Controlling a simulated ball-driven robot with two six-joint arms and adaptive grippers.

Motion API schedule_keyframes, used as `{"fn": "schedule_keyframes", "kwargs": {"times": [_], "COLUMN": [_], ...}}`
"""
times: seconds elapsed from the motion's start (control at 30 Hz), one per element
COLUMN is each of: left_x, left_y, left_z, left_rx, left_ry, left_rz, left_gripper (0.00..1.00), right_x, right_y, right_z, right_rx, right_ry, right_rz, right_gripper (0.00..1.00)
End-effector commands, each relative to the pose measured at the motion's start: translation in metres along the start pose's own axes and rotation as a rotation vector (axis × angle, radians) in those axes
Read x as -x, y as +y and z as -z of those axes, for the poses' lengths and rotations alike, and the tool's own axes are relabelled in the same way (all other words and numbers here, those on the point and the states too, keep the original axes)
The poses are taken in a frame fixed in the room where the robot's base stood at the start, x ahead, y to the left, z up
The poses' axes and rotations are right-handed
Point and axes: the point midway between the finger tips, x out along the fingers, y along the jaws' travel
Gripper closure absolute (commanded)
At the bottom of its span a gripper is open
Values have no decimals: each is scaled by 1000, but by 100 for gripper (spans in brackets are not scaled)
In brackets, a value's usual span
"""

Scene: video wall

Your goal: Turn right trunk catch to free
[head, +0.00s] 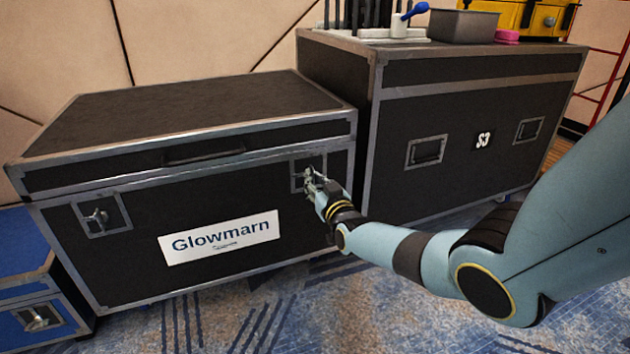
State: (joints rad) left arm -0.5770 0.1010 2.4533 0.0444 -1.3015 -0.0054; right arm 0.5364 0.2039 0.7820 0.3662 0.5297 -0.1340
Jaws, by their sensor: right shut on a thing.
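A black trunk (110,235) with grey metal edges and a white "Glowmarn" label stands at the left with its lid down. Its right catch (307,170) sits in a square metal plate near the front's upper right corner. My right gripper (312,182) is shut on this catch and hides most of it, so its exact angle is hard to tell. The trunk's left catch (97,216) shows clear in its own plate near the front's left end. My left gripper is not in view.
A taller black case (455,110) marked "S3" stands right of the trunk, with a grey bin (463,25) and a yellow box (535,17) on top. A blue case (22,258) stands at the far left. Patterned carpet (290,315) lies clear in front.

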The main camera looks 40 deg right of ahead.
Motion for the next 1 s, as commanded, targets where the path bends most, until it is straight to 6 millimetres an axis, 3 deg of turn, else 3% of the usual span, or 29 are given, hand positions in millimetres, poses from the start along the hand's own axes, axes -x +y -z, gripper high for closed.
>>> {"fn": "schedule_keyframes", "kwargs": {"times": [0.17,0.2,0.37,0.73,0.87,1.0], "left_x": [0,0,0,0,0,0], "left_y": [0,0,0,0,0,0], "left_z": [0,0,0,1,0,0], "left_rx": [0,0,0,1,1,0], "left_ry": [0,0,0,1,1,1], "left_rz": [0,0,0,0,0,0], "left_gripper": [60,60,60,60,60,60], "right_x": [1,1,1,8,27,59], "right_y": [0,0,0,0,0,0], "right_z": [-2,-2,-1,-2,-2,-2], "right_rx": [2,2,1,0,-1,-1], "right_ry": [-4,-4,-3,-1,-2,-3], "right_rz": [1,1,0,1,1,1], "right_gripper": [100,89,70,70,70,70]}}
